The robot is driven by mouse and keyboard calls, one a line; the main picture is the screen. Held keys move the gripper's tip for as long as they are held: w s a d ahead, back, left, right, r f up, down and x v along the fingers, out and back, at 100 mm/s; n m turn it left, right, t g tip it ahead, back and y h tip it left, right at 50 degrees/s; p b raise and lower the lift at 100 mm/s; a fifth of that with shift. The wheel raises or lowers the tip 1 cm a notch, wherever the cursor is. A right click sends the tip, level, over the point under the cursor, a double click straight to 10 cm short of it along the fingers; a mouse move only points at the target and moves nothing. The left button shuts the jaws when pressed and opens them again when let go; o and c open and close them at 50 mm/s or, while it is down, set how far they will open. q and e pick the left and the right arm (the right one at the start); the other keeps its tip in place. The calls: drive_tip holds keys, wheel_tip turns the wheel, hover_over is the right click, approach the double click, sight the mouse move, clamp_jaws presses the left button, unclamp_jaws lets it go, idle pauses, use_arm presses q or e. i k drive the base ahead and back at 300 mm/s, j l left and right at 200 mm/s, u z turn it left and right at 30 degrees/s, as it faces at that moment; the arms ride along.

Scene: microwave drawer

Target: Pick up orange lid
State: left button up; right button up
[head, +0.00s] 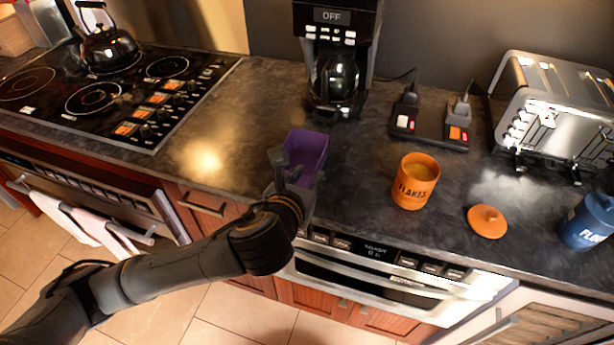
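The orange lid (487,221) lies flat on the dark counter, knob up, near the counter's front edge at the right. The open orange canister (414,188) marked "FLAKES" stands upright to its left. My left gripper (290,172) is at the counter's front edge, well to the left of the lid, against or just in front of a purple container (308,150). I cannot tell whether its fingers are apart or touch the container. The lid is fully visible and nothing touches it. My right gripper is not in view.
A blue canister (588,222) stands right of the lid, and a toaster (556,112) behind it. A coffee maker (338,60) and a power strip (430,127) are further back. A cooktop (110,95) with a kettle (106,48) is at the left. The microwave drawer (390,285) is below the counter.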

sight(486, 221)
drive_tip(key=z, duration=1.35)
